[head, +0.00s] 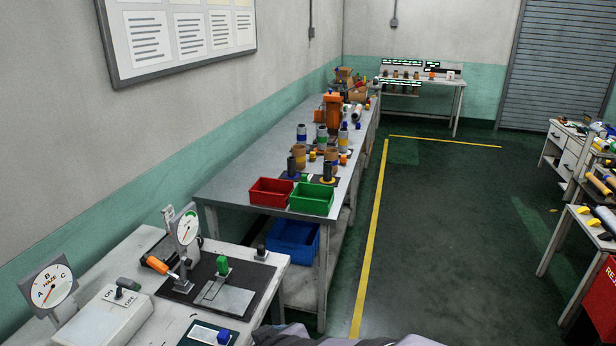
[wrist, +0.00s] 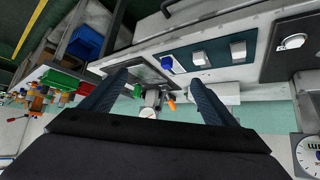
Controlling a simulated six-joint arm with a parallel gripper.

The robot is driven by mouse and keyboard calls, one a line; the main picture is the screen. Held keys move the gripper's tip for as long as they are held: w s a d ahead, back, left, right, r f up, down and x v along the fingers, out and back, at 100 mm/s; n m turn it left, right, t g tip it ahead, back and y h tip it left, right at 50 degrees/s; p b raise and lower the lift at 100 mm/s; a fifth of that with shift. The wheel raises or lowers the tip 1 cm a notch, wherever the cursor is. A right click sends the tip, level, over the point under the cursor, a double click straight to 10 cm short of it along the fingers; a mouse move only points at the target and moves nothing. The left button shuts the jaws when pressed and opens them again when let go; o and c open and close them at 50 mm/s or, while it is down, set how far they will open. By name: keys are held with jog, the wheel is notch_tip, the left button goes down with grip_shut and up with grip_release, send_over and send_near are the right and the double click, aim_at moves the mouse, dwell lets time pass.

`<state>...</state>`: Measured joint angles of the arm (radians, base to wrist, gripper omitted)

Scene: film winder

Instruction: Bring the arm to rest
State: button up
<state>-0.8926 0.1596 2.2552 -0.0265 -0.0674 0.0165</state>
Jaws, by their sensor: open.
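My gripper (wrist: 156,78) shows in the wrist view, with its two dark blue fingers spread wide apart and nothing between them. Beyond the fingers, the wrist view shows the near bench (wrist: 222,75) with its gauge and orange-handled lever, seen roughly upside down. The gripper is apart from everything there. In the head view my gripper cannot be made out; only a grey and dark part, likely of my arm, shows at the bottom edge.
In the head view the near bench (head: 107,258) holds a dial gauge (head: 187,227) and an orange-handled lever (head: 157,265). A red bin (head: 270,192), a green bin (head: 311,199) and several spools stand on the long bench (head: 235,178).

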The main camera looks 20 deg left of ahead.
jog(key=w+d+f+m+g+h, duration=0.1)
jog(key=d+f+m+h, duration=0.15)
jog(key=d, duration=0.95)
jog(key=w+d+f+m+g+h, duration=0.1)
jog(key=d+f+m+h, duration=0.15)
jog(key=d, duration=0.95)
jog(key=s+d+f+m+g+h, duration=0.1)
jog(key=s+d+m, duration=0.4)
jog(key=s+d, duration=0.5)
jog(key=d+g+h, duration=0.1)
jog(key=d+g, duration=0.1)
jog(key=d, duration=0.2)
jog(key=shift+s+f+g, duration=0.25)
jog(key=shift+s+g, duration=0.05)
jog(key=shift+s, duration=0.05)
jog(key=shift+f, duration=0.1)
notch_tip(320, 180, down, 10)
jog(key=b, duration=1)
jog(key=shift+r, duration=0.2)
